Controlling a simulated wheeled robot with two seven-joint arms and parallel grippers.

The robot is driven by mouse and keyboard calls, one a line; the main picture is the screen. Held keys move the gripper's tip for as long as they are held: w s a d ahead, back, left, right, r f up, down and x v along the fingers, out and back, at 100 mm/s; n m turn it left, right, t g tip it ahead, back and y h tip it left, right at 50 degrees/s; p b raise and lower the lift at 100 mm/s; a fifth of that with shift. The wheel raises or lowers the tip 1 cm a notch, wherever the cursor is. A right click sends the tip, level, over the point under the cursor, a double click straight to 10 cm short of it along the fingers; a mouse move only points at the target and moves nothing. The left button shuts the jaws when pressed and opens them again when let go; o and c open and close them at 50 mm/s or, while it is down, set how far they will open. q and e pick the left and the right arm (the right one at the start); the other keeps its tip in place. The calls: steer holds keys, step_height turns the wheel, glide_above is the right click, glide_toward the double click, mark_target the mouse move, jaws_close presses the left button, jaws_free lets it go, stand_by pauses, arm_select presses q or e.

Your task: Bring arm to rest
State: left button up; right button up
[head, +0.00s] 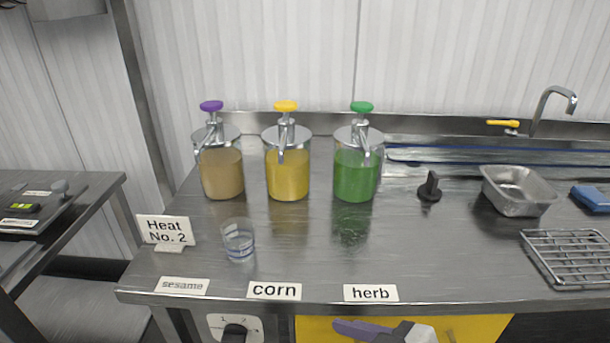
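Part of what looks like my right gripper (372,331) shows at the bottom edge, with a purple piece pointing left and a grey-white body, in front of the yellow panel below the counter. Most of it is cut off, so I cannot tell whether it is open or shut. No held thing shows. My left gripper is not in view. A clear measuring cup (239,247) stands upright on the steel counter (420,245), near the sesame label (182,286) and apart from the visible gripper part.
Three pump jars stand at the back: brown with purple top (222,174), yellow (287,175), green (355,175). A "Heat No. 2" sign (166,231) stands left. A metal pan (518,190), black knob-like object (429,187) and wire rack (570,258) are right.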

steer(key=s+d+f+m+g+h, duration=0.2)
steer(key=s+d+f+m+h, duration=0.2)
steer(key=s+d+f, duration=0.4)
steer(key=s+d+f+m+g+h, duration=0.2)
steer(key=s+d+f+m+h, duration=0.3)
steer(key=d, duration=0.6)
steer(key=w+a+f+n+t+y, duration=0.1)
steer(key=a+f+t, duration=0.1)
steer(key=f, duration=0.4)
steer(key=w+a+f+n+t+y, duration=0.1)
steer(key=w+a+f+t+y, duration=0.1)
steer(key=f, duration=0.5)
steer(key=shift+w+a+f+t, duration=0.2)
steer(key=shift+a+f+t, duration=0.1)
steer(key=shift+a, duration=0.55)
